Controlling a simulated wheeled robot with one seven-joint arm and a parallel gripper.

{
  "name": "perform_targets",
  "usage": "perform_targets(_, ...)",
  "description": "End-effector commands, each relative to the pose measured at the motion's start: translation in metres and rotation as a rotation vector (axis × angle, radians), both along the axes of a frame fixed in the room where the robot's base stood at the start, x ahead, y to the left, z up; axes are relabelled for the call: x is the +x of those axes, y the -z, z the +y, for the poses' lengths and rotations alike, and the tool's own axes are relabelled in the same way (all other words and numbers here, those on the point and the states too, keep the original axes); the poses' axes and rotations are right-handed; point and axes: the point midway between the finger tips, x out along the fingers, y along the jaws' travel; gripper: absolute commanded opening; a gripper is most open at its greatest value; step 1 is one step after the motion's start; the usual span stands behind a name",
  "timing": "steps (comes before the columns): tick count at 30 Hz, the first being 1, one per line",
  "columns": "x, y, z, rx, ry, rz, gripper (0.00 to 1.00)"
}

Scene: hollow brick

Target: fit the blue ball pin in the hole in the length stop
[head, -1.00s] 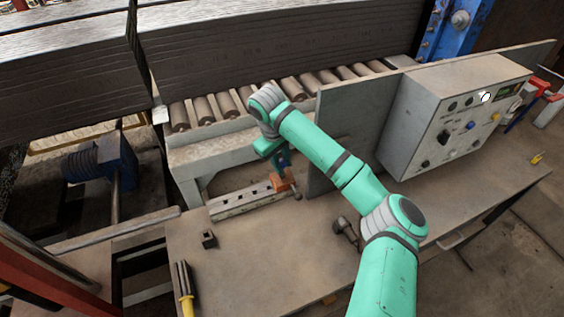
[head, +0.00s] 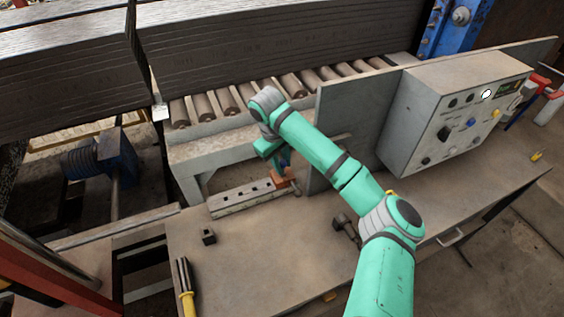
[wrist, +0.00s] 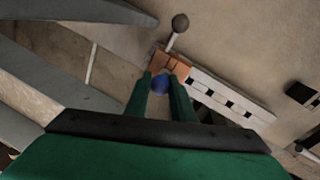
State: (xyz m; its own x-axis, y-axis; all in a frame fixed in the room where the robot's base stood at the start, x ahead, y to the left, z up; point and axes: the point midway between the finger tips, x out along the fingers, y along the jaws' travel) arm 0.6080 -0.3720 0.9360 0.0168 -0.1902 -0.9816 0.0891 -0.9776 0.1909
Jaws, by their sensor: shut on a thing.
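The blue ball pin (wrist: 160,85) is between the fingertips of my gripper (wrist: 160,87) in the wrist view, with its round blue head showing. My gripper is shut on it. An orange block (wrist: 173,63), which looks like the length stop, sits at the end of a pale bar (wrist: 228,98) with several square holes. The pin and fingertips overlap the block's near edge in this view; the pin's lower end and the stop's hole are hidden. In the head view my gripper (head: 280,160) is just above the orange block (head: 283,180) at the right end of the bar (head: 240,198).
A grey upright plate and control box (head: 455,110) stand close to the right of my arm. A roller conveyor (head: 245,97) runs behind. A small black block (head: 208,237) and a yellow-handled tool (head: 187,290) lie at the front left. The bench front is mostly clear.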

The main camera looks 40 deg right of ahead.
Motion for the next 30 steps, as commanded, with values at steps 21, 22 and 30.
perform_targets(21, 0.001, -0.016, 0.004, 0.0, -0.002, -0.002, 0.44)
perform_targets(22, 0.001, -0.02, 0.005, 0.0, -0.003, -0.003, 0.44)
perform_targets(30, 0.0, -0.071, 0.012, -0.006, -0.001, -0.002, 0.44)
